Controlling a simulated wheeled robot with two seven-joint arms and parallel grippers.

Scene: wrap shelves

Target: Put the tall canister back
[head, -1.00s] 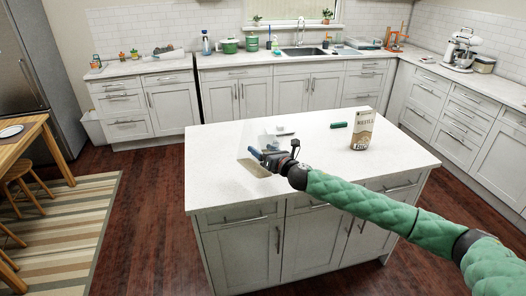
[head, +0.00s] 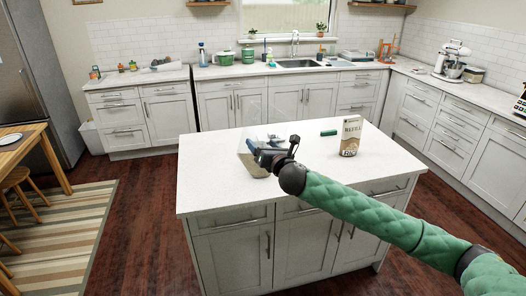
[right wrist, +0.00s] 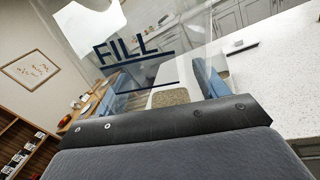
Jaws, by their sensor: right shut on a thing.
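My right gripper (head: 262,155) is shut on a clear, see-through canister (head: 247,160) over the left part of the white island top (head: 215,185). In the head view the canister is faint and partly hidden by the gripper; I cannot tell whether its base touches the top. The right wrist view shows its clear wall with dark "FILL" lettering (right wrist: 133,48) and a brownish layer (right wrist: 170,97) low inside. My left gripper is not in view.
A "REFILL" carton (head: 351,136) stands at the island's right, with a small green item (head: 328,133) beside it. The island's front is clear. The back counter holds a sink (head: 299,63), green pots (head: 226,58) and bottles. A mixer (head: 453,58) stands on the right counter.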

